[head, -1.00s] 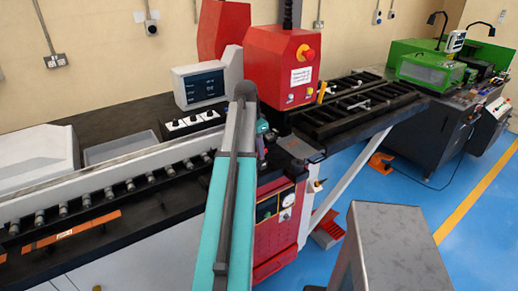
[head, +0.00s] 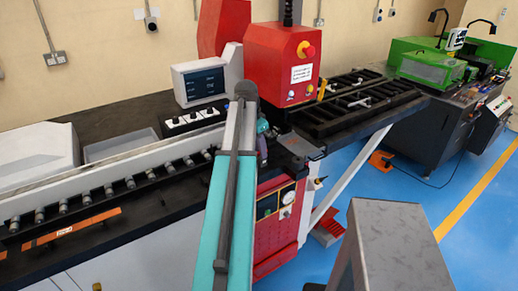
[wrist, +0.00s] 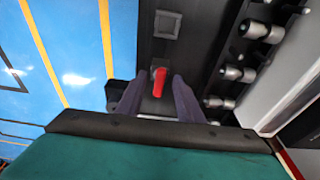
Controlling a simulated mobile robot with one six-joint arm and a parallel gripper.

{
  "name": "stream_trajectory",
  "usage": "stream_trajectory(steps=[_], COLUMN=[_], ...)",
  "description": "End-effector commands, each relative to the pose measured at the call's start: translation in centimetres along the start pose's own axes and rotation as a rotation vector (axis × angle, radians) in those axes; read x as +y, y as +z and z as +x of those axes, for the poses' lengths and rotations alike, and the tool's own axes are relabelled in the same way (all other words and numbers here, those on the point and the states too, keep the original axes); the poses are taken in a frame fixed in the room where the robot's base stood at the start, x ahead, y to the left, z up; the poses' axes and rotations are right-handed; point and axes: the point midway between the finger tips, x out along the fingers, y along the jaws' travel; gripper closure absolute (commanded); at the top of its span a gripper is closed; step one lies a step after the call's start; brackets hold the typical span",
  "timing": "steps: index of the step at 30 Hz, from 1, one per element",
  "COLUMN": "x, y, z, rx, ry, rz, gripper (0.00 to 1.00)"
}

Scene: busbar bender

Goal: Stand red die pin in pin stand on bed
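In the wrist view the red die pin (wrist: 157,83) shows between the two dark fingers of my gripper (wrist: 160,80). Narrow dark gaps seem to show beside the pin, so the fingers look open around it; contact is hard to tell. A grey square block with a darker centre (wrist: 166,24), which looks like the pin stand, is on the dark bed beyond the fingertips, apart from the pin. In the head view my gripper (head: 262,147) is small, beside the red press head and mostly behind my arm. The pin cannot be made out there.
A row of rollers (wrist: 239,74) runs along the bed to the right in the wrist view. The red press head (head: 283,60) stands close behind my gripper. A black slotted table (head: 355,100) extends right. Blue floor (wrist: 75,45) shows beyond the bed's left edge.

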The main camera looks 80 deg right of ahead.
Motion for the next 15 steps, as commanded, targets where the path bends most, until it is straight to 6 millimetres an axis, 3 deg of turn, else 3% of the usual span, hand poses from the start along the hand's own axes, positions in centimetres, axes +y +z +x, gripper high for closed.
stream_trajectory(steps=[8, 15], x=[-0.1, -0.1], y=[0.0, 0.0], z=[-0.6, -2.6], rx=[0.001, 0.001], ry=[-0.001, -0.002], rz=[0.0, 0.0], gripper=[0.66, 0.66])
